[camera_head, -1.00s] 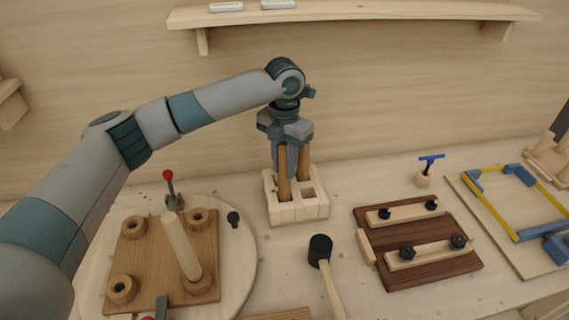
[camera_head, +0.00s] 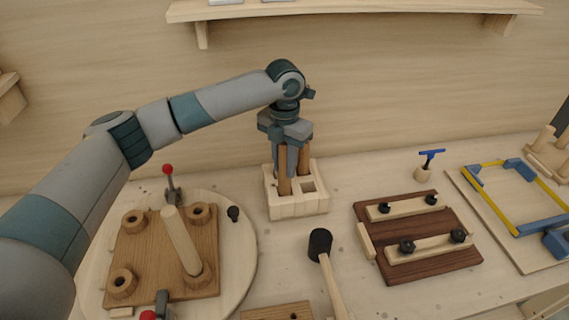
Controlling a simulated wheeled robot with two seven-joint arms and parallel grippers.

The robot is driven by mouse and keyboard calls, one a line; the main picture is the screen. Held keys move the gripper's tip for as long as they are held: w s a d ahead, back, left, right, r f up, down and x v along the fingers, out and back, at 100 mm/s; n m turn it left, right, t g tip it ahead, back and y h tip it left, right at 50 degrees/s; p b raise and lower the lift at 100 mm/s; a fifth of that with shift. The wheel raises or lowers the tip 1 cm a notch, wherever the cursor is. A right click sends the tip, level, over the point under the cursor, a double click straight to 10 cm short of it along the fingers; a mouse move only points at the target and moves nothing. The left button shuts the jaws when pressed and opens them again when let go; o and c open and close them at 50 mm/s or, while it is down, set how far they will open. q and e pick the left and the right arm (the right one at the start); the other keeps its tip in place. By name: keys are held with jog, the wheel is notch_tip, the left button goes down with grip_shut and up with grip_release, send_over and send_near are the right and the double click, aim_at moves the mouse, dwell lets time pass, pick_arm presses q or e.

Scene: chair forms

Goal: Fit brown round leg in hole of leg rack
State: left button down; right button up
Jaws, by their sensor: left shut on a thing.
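The leg rack (camera_head: 297,207) is a pale wooden block with square holes, standing at the back middle of the bench. Two brown round legs stand upright at it, a left one (camera_head: 284,172) and a right one (camera_head: 304,158). My left gripper (camera_head: 292,158) is above the rack, pointing down, and is shut on a brown leg. The finger hides part of the legs, so I cannot tell clearly which one is held. The lower ends are within the rack's outline; how deep they sit is hidden. A front right hole (camera_head: 308,186) looks empty. My right gripper is not in view.
A round board (camera_head: 240,262) with a brown plate (camera_head: 145,255) and a pale peg (camera_head: 181,240) lies at left. A black-headed mallet (camera_head: 320,245) lies in front of the rack. A dark clamp board (camera_head: 425,240) is at right. A shelf (camera_head: 350,10) hangs behind.

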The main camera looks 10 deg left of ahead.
pick_arm(q)
jog(key=shift+f, duration=0.25)
dwell(0.3)
jog(key=c, duration=1.4)
grip_release()
jog(key=shift+r, duration=0.55)
notch_tip(320, 180, up, 15)
jog(key=b, duration=0.4)
jog(key=shift+r+b, duration=0.2)
jog(key=shift+b, duration=0.1)
jog(key=shift+r, duration=0.45)
